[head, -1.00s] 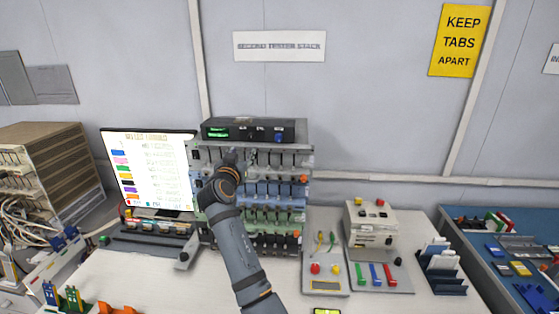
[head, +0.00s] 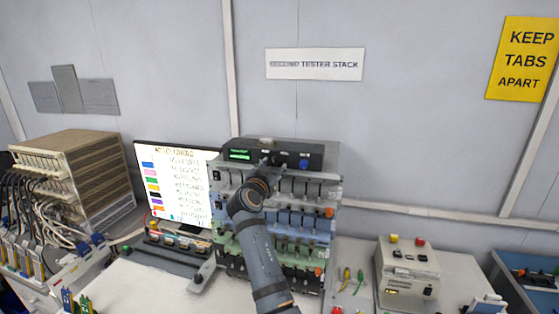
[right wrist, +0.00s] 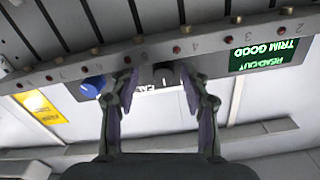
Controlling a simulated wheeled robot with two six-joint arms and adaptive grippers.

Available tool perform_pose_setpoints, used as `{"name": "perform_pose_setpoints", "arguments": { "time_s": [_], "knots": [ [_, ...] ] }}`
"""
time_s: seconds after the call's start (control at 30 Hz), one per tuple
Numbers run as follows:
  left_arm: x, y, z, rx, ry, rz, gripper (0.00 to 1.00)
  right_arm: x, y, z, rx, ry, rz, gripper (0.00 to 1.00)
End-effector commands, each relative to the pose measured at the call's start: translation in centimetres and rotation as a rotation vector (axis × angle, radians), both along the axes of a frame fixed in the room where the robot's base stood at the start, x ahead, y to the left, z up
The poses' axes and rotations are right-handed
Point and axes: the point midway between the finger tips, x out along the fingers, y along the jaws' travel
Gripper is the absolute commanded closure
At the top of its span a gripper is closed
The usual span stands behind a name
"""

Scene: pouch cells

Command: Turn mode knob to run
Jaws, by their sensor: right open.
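The black top unit (head: 315,151) of the tester stack has a green-lit display (head: 238,155) and a blue knob (head: 304,163). In the right wrist view, which is upside down, a dark round knob (right wrist: 164,75) with a light mark sits between my right gripper's fingers. A partly hidden white label lies beside it. The blue knob (right wrist: 93,86) is outside the left finger, and the display (right wrist: 263,57) reads "TRIM GOOD". My right gripper (head: 267,162) is open in front of the top unit; finger contact is unclear. My left gripper is out of view.
Rows of numbered slots with switches (head: 300,220) fill the stack below. A monitor (head: 175,185) stands to the left, with a cabled rack (head: 85,170) beyond. A beige box (head: 405,268) with coloured buttons stands on the right.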

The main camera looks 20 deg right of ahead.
Motion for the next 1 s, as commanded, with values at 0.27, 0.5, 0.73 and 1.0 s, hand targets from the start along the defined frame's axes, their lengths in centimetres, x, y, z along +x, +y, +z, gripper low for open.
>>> {"name": "perform_pose_setpoints", "arguments": {
  "time_s": [0.27, 0.5, 0.73, 1.0],
  "knots": [
    [-0.7, 0.8, 0.1, 0.01, 0.012, -0.002, 0.6, 0.0, 0.2, 0.0, 0.0, 0.0, -0.001, 0.53],
    [-1.4, 1.1, 0.0, 0.013, 0.022, -0.003, 0.6, 0.0, 0.2, 0.0, 0.0, 0.0, -0.001, 0.74],
    [-0.9, 0.8, 0.1, 0.01, 0.015, -0.002, 0.6, 0.0, 0.2, 0.0, 0.0, 0.0, -0.001, 1.0],
    [-0.6, 0.5, -0.2, 0.005, 0.008, -0.002, 0.6, 0.0, 0.2, -0.1, -0.024, 0.015, -0.001, 1.0]
  ]
}}
